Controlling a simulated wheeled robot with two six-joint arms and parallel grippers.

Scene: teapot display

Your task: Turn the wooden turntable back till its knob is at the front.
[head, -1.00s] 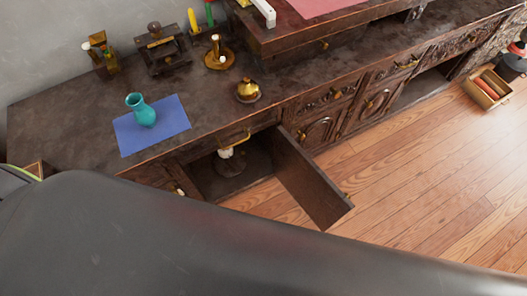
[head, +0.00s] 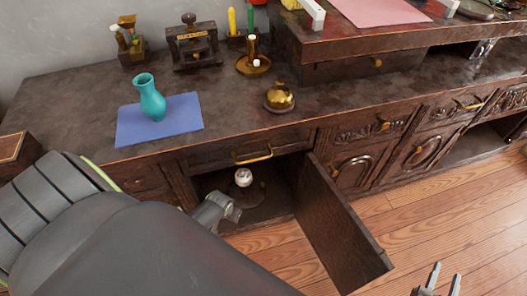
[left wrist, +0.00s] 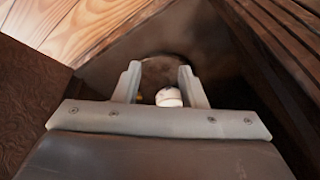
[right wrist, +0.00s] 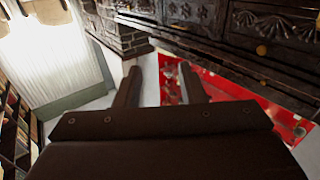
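The wooden turntable (left wrist: 162,72) shows as a dim brown round surface inside the open lower cupboard, partly hidden by my left gripper. A white rounded piece (head: 243,177) stands on or by it; it also shows in the left wrist view (left wrist: 168,97). I cannot tell which part is the turntable's knob. My left gripper (head: 228,207) is at the cupboard opening, just in front of the white piece. My right gripper (head: 446,272) is open and empty, over the floor.
The cupboard door (head: 340,225) hangs open to the right of the opening. A drawer with a brass handle (head: 252,154) is above. On the worktop (head: 70,98) stand a teal vase (head: 150,98) on a blue cloth (head: 185,112) and a brass pot (head: 279,96). The floor at right is clear.

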